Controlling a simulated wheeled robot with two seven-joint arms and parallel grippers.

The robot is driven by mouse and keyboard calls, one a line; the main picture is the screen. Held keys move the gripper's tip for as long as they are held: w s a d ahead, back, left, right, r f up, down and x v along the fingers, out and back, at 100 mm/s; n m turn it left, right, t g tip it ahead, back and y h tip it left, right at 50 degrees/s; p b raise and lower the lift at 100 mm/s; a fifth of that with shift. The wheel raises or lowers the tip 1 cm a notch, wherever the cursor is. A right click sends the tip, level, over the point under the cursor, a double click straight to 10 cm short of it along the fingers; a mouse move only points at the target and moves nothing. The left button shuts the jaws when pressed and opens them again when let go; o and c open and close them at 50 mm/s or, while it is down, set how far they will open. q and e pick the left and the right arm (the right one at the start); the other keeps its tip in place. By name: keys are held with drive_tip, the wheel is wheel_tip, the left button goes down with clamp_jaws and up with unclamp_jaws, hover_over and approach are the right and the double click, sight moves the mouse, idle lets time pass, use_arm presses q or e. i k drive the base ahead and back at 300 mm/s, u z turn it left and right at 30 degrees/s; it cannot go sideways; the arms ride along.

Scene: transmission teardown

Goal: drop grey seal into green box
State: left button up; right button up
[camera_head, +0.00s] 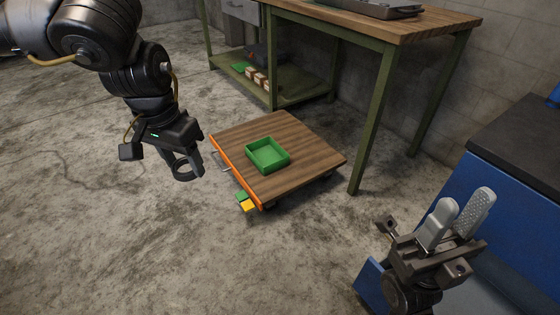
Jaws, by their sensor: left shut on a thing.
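My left gripper (187,158) hangs at the left of the dolly, pointing down, and is shut on the grey seal (181,176). The seal is a dark grey ring, partly hidden by the fingers. The green box (268,155) is an open, empty tray on the wooden top of a low dolly. The seal is left of the box and apart from it in the picture. My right gripper (465,207) is at the lower right, fingers pointing up, apart and empty.
The low dolly (310,155) has an orange front edge (235,172) with green and yellow blocks (246,203) beside it. A wooden workbench (400,22) with green legs stands behind. A blue cabinet (510,190) is at the right. Concrete floor lies open at the left.

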sight(264, 159)
drive_tip(key=z, duration=0.45)
drive_tip(key=k, duration=0.5)
drive_tip(key=u, duration=0.25)
drive_tip(key=i, duration=0.55)
drive_tip(key=u, duration=0.95)
drive_tip(key=i, duration=0.65)
drive_tip(key=z, duration=0.55)
drive_tip(key=i, duration=0.85)
drive_tip(key=z, duration=0.9)
